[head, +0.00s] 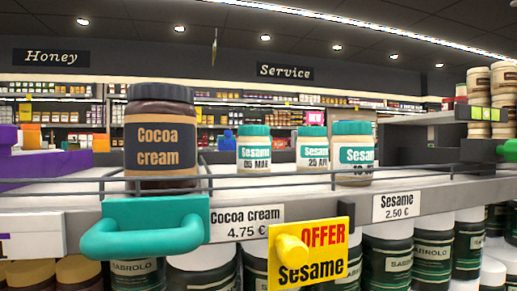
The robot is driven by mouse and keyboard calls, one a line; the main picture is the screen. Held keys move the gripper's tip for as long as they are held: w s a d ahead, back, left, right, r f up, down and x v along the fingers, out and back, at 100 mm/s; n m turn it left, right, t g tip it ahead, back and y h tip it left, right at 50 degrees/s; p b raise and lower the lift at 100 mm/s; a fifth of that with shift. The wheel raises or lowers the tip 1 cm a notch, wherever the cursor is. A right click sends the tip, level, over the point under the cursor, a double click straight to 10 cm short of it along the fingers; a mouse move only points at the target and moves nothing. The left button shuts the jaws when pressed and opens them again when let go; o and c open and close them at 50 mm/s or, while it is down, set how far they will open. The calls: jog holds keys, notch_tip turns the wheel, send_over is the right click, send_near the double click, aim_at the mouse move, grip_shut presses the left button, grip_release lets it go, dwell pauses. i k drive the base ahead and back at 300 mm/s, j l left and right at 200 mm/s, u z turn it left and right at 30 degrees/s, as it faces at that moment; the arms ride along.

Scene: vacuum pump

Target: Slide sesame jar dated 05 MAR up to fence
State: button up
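The sesame jar dated 05 MAR (254,152), with a teal lid and pale label, stands upright on the white shelf in the head view. It is set back from the wire fence (300,176) along the shelf's front edge, with bare shelf between them. A second sesame jar (312,152), its date seeming to begin with 25, stands to its right. A third sesame jar (353,155) is larger in view and nearer the fence; its date is only partly readable. My gripper is not recognisable in this view.
A large cocoa cream jar (160,140) stands left, close behind the fence. A teal handle-like loop (150,230) and a yellow offer sign (308,262) with a knob project from the shelf front. Dark shelf parts (430,132) stand at right.

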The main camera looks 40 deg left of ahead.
aim_at(254, 143)
jog(key=l+u, duration=0.25)
jog(key=u, duration=0.2)
jog(key=i+l+u, duration=0.1)
jog(key=l+u, duration=0.15)
jog(key=u, duration=0.2)
jog(key=l+u, duration=0.25)
jog(key=u, duration=0.2)
